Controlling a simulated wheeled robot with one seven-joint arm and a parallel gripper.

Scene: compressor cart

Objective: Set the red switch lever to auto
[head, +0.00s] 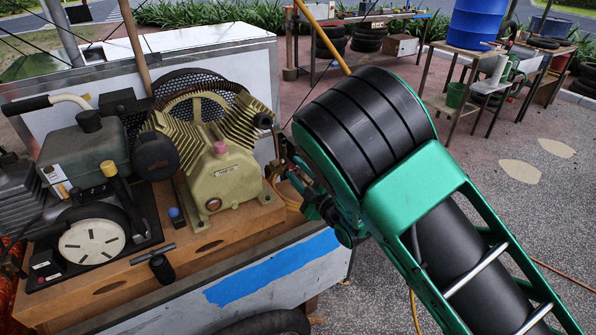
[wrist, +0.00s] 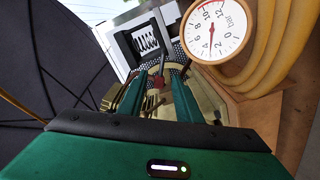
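The red switch lever (wrist: 158,82) shows in the wrist view as a small red piece just below a black switch box (wrist: 146,40) with white markings. My gripper (wrist: 162,88) has its two green fingers apart, with the red lever in the gap near the fingertips. I cannot tell whether either finger touches it. The lever's setting is not readable. In the head view my green and black arm reaches in from the right, and its wrist hides the switch and most of my gripper.
A round pressure gauge (wrist: 215,30) sits close right of the fingers, with coiled yellow hose (wrist: 267,50) beside it. The olive compressor (head: 220,172) and an engine (head: 85,160) stand on the cart's wooden deck (head: 105,290). Paved ground right of the cart is mostly open.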

